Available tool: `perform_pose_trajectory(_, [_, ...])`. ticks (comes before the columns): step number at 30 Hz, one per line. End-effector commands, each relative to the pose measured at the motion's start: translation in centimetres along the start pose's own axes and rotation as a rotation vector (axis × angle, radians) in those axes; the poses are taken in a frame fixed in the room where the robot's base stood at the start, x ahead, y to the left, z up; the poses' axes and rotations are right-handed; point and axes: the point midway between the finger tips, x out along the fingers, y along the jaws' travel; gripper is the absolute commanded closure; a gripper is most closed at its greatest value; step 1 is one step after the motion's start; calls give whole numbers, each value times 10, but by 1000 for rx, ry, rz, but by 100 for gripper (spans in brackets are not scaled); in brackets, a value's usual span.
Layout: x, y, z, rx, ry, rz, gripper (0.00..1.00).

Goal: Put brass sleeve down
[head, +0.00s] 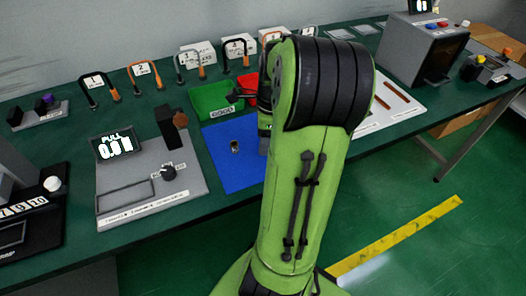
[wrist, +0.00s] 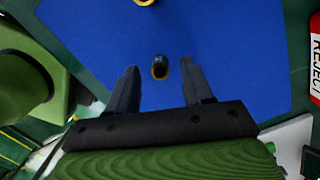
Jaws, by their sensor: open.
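A small sleeve (wrist: 160,69) with a dark body and a brass-coloured rim stands on the blue mat (wrist: 235,60) in the wrist view. My gripper (wrist: 159,66) is open, with one dark finger on each side of the sleeve and a gap to both. I cannot tell how far above the mat the fingertips are. A second brass-coloured ring (wrist: 145,2) is cut off by the top edge of the wrist view. In the head view a small piece (head: 235,147) stands on the blue mat (head: 222,170), and my arm hides the fingers.
A green bin (head: 208,97) labelled GOOD is behind the mat, with a red bin (head: 247,82) beside it, partly hidden by my arm. A REJECT label (wrist: 316,55) shows at right in the wrist view. A grey pull tester (head: 150,190) stands left of the mat.

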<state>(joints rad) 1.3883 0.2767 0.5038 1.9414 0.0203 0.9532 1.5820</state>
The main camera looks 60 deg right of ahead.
Motion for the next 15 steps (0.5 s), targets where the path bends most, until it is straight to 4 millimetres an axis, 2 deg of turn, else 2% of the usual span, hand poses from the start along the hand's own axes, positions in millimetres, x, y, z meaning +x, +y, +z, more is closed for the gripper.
perform_pose_trajectory(1, [14, 0, -1, 1, -1, 3, 49])
perform_pose_trajectory(2, [17, 0, -1, 0, -1, 1, 49])
perform_pose_trajectory(8, [15, 0, 0, 0, 0, 0, 49])
perform_pose_trajectory(15, [14, 0, 0, 0, 0, 0, 86])
